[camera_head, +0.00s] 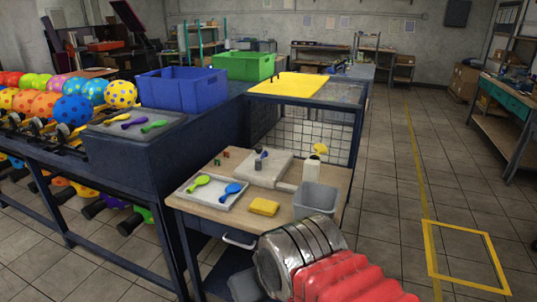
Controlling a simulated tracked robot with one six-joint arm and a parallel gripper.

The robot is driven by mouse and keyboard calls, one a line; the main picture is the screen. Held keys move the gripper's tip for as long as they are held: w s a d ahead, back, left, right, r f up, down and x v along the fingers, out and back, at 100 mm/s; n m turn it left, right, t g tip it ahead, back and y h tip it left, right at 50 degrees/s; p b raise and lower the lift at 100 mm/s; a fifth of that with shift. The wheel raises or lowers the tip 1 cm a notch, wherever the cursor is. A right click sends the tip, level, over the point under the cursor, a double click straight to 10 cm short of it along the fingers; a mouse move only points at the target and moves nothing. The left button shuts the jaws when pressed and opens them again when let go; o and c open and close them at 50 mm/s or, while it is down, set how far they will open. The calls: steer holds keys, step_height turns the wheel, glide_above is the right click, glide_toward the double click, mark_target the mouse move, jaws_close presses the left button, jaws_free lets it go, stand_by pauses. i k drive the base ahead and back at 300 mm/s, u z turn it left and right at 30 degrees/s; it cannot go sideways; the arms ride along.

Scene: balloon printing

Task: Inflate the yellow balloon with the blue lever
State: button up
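A small yellow piece (320,149), possibly the yellow balloon, shows at the right rear of the wooden worktable, just above a white bottle-like object (312,168). I cannot tell whether it is fixed to anything. A pale flat device (270,174) lies on the table with a dark upright post and a small blue part (263,154), perhaps the blue lever. A tray (188,203) at the table's left holds a flat yellow-green balloon (198,183) and a flat blue balloon (232,189). My red and metal arm shows at the bottom; no gripper fingers are visible.
A grey bin (316,198) and a yellow sponge (263,207) stand near the table's front edge. Left are a dark bench tray (170,132) of flat balloons, a blue crate (183,90), a green crate (243,66) and inflated balloons (73,109). Floor at right is clear.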

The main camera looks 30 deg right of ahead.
mark_target(257, 162)
steer(key=u, duration=0.1)
steer(key=i, duration=1)
steer(key=z, duration=0.1)
